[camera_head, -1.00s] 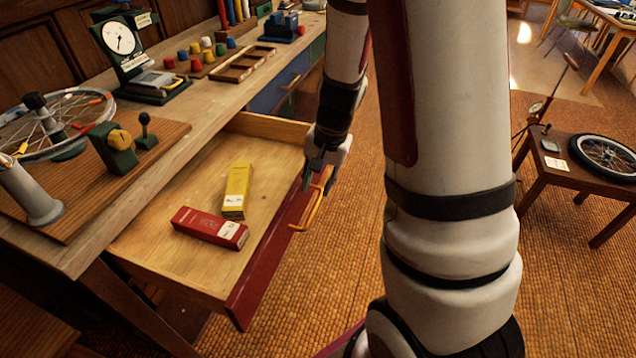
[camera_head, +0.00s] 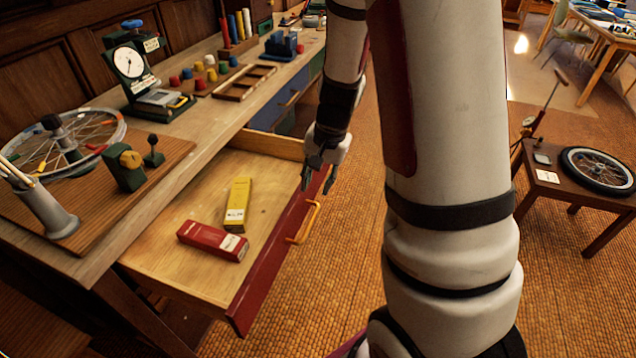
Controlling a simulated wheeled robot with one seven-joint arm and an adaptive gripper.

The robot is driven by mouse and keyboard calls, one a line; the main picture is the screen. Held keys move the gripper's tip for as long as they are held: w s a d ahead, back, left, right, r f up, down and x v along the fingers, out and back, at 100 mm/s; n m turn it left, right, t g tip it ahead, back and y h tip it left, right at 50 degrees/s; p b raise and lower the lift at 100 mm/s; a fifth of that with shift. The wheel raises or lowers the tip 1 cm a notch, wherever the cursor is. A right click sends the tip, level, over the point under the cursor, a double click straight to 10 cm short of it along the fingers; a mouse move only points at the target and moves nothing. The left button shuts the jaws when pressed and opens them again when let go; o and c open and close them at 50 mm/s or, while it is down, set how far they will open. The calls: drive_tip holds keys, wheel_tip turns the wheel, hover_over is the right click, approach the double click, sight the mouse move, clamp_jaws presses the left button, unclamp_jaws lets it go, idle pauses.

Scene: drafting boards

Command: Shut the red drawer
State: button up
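The red drawer (camera_head: 262,283) stands pulled out from the desk, its red front facing right and its light wood inside showing. An orange-yellow bar handle (camera_head: 304,222) is on that front. A yellow box (camera_head: 237,204) and a red box (camera_head: 212,240) lie inside the drawer. My gripper (camera_head: 318,186) points down by the far end of the red front, just beyond the handle in the picture. Its two dark fingers are apart with nothing seen between them. I cannot tell whether a finger touches the drawer front.
The wooden desk (camera_head: 215,137) carries a bicycle wheel on a board, a dial gauge (camera_head: 130,62), coloured pegs and a wooden tray. A blue drawer (camera_head: 272,116) lies beyond. A low table (camera_head: 555,200) with a small wheel stands at right. Woven floor between is clear.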

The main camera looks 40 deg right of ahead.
drive_tip(key=r+p, duration=0.2)
drive_tip(key=shift+s+d+r, duration=0.15)
drive_tip(key=shift+s+r, duration=0.05)
drive_tip(key=shift+r, duration=0.2)
idle(0.3)
